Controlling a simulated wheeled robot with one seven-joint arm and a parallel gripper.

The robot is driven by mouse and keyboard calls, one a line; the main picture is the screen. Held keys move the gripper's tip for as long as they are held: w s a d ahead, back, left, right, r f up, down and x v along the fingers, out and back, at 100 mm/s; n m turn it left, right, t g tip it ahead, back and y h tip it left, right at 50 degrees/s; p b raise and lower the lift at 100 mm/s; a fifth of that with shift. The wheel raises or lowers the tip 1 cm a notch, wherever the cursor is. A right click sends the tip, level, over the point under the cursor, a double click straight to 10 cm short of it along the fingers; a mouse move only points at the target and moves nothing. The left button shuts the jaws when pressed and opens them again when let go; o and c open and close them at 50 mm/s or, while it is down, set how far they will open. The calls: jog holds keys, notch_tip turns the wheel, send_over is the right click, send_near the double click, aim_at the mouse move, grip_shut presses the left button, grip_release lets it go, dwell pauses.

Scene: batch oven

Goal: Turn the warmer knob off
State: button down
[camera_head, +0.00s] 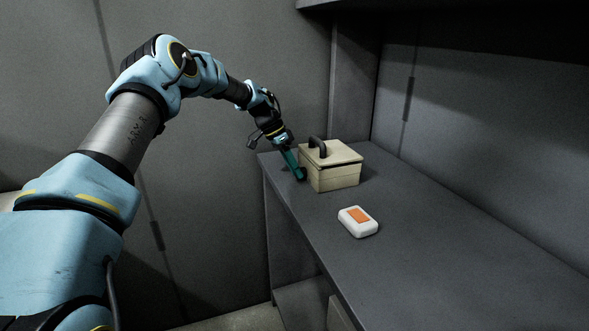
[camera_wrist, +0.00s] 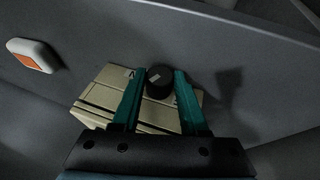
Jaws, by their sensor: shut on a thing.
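The warmer is a cream box (camera_head: 336,178) with a dark handle on its lid, on the grey counter in the head view. In the wrist view the warmer (camera_wrist: 98,98) lies behind and left of my fingers. Its knob (camera_wrist: 160,78) is round and black with a pale mark on its face. My gripper (camera_wrist: 153,78) has its two teal fingers on either side of the knob, shut on it. In the head view my gripper (camera_head: 300,174) reaches down to the front left of the warmer, and the knob is mostly hidden there.
A white case with an orange top (camera_head: 357,221) lies on the counter (camera_head: 440,230) in front of the warmer. The counter's left edge runs close to my gripper. A grey wall stands behind, and the counter's right part is clear.

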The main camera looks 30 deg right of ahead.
jog(key=c, duration=0.7)
grip_release()
jog(key=b+v, duration=0.3)
jog(key=v, duration=0.7)
jog(key=shift+w+r, duration=0.15)
jog(key=shift+r, duration=0.15)
jog(key=shift+a, duration=0.15)
